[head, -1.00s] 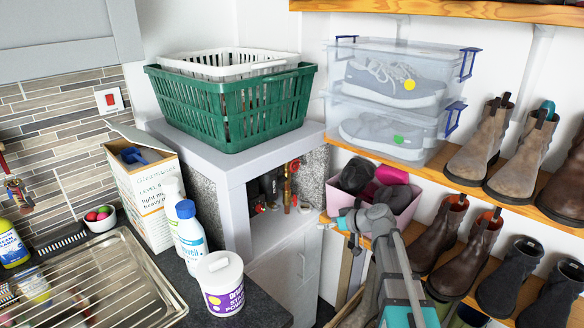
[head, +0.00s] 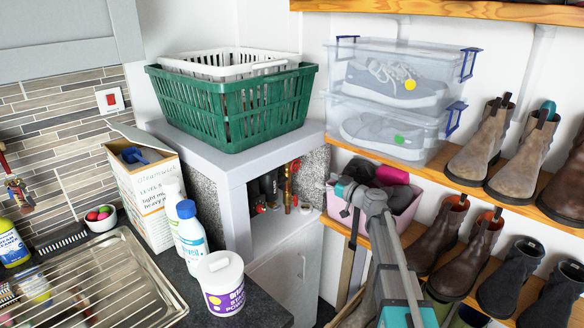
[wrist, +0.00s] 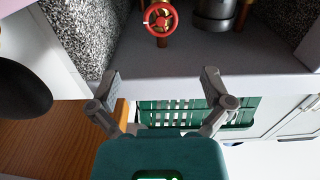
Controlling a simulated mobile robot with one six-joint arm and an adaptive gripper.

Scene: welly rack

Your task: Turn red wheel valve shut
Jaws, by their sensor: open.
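The red wheel valve (wrist: 160,18) has a round spoked rim and a brass centre, at the top of the wrist view. In the head view red and brass fittings (head: 294,167) show in the open niche under the grey top; the wheel is small there. My gripper (wrist: 160,82) is open and empty in the wrist view, its two fingers apart below the wheel in the picture. The wheel lies past the fingertips, not between them. In the head view my arm's teal end is at the niche's right; the fingertips cannot be made out.
The grey ledge (wrist: 200,55) crosses the wrist view beside the fingers. Dark cylinders and brass pipes stand close to the wheel. A green basket (head: 225,113) sits on the cabinet top. A pink bin (head: 408,203) and boot racks crowd the right side.

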